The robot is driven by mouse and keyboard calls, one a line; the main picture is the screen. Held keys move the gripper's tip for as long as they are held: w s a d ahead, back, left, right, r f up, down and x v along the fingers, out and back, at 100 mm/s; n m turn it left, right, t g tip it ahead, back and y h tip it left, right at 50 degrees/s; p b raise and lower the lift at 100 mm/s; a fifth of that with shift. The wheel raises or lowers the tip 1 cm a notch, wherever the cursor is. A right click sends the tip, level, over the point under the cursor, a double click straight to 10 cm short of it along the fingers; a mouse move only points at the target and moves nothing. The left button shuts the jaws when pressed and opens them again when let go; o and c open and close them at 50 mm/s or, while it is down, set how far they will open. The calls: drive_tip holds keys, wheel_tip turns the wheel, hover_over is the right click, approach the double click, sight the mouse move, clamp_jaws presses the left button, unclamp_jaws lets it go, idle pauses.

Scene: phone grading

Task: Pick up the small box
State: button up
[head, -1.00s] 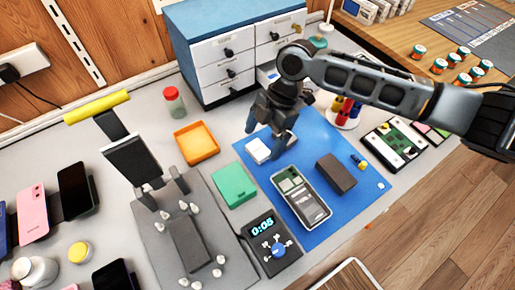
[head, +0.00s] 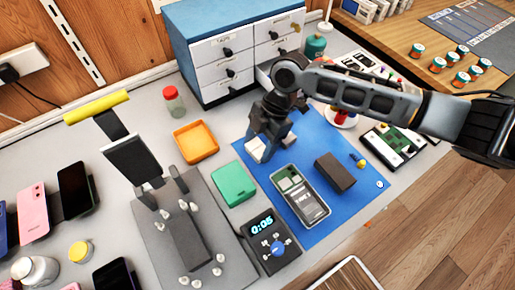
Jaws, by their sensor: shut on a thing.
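The small white box (head: 256,149) sits at the upper left part of the blue mat (head: 305,233). My gripper (head: 264,146) is down over the box from above, its fingers on either side, shut on it. The fingers hide part of the box. I cannot tell whether the box still touches the mat.
An open phone (head: 300,197) and a dark block (head: 335,172) lie on the mat. A green box (head: 233,184), an orange tray (head: 195,142) and a timer (head: 270,246) are nearby. A drawer cabinet (head: 235,50) stands behind.

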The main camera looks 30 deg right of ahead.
sight(253, 150)
drive_tip(key=shift+c, duration=0.4)
drive_tip(key=shift+r, duration=0.6)
wheel_tip(253, 150, up, 3)
drive_tip(key=shift+f, duration=0.15)
drive_tip(key=s+d+r, duration=0.2)
drive_tip(key=d+r, duration=0.1)
drive_tip(key=d, duration=0.2)
drive_tip(key=s+d+r+b, duration=0.1)
drive_tip(key=s+d+r, duration=0.1)
drive_tip(key=d+r, duration=0.2)
drive_tip(key=shift+s+d, duration=0.3)
drive_tip(key=shift+d, duration=0.6)
